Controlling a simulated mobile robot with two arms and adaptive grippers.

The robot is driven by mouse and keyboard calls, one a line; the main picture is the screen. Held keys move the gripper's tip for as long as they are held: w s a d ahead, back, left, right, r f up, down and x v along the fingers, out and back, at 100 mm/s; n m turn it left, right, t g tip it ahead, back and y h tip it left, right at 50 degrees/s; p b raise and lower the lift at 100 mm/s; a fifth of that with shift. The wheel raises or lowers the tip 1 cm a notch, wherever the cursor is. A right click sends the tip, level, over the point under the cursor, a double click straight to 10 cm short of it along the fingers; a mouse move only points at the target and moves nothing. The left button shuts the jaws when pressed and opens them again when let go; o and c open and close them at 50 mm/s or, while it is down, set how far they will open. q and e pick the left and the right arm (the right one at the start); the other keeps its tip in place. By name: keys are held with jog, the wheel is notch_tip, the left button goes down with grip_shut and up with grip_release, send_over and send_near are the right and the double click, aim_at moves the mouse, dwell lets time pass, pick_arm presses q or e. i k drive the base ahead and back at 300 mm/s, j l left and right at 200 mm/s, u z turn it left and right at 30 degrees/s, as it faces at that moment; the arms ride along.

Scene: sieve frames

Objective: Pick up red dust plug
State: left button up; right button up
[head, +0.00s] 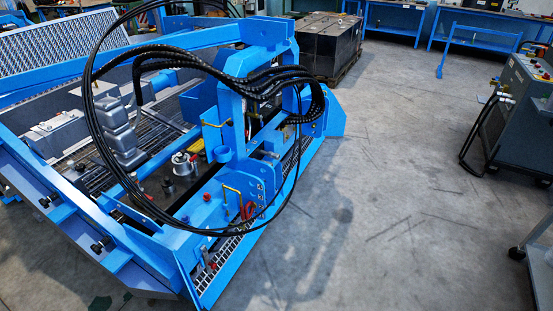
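A small red piece (207,196) sits on the blue frame near the middle of the machine. It may be the red dust plug, but it is too small to tell. A red curved piece (248,210) is beside a yellow handle on the front blue plate. Another small red spot (212,266) shows low on the machine near the metal grating. Neither of my grippers is in view.
The blue machine frame (228,277) fills the left side, with black hoses (92,130) looping over it. A dark crate (330,45) stands behind it. A grey wheeled unit (520,105) is at right. The concrete floor (400,190) between is clear.

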aim_at(206, 196)
jog(key=i, duration=1.05)
